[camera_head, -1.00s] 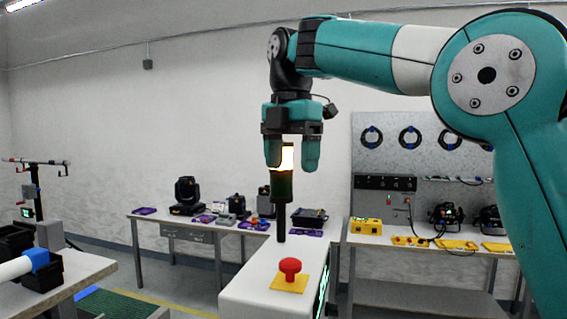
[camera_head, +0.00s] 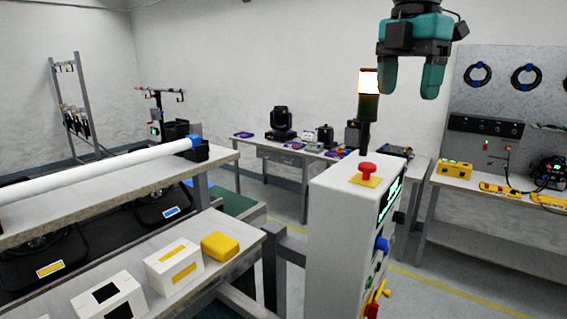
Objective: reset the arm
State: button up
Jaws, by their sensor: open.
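My gripper (camera_head: 412,78) hangs at the upper right, fingers pointing down, open, with nothing visible between the fingers. The rest of my arm is out of the picture above. Below and left of the gripper stands a white control cabinet (camera_head: 335,225) with a red mushroom button (camera_head: 367,170) on a yellow plate. A signal tower with a lit top (camera_head: 368,82) rises behind the button, just left of the gripper's fingers. The gripper appears apart from it.
A bench with a white tube (camera_head: 95,172) and a lower shelf with white boxes (camera_head: 174,266) and a yellow box (camera_head: 220,246) fill the left. A back table (camera_head: 285,152) holds stage lights. A right bench (camera_head: 470,185) stands under a pegboard. Floor between cabinet and right bench is clear.

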jog(key=s+a+f+m+y+b, duration=0.2)
jog(key=s+f+m+b, duration=0.2)
jog(key=s+f+m, duration=0.4)
jog(key=s+a+f+m+y+b, duration=0.2)
jog(key=s+f+m+b, duration=0.3)
jog(key=s+f, duration=1.3)
notch_tip(320, 180, down, 5)
jog(key=m, duration=0.4)
jog(key=shift+a+f, duration=0.2)
jog(key=shift+c, duration=0.5)
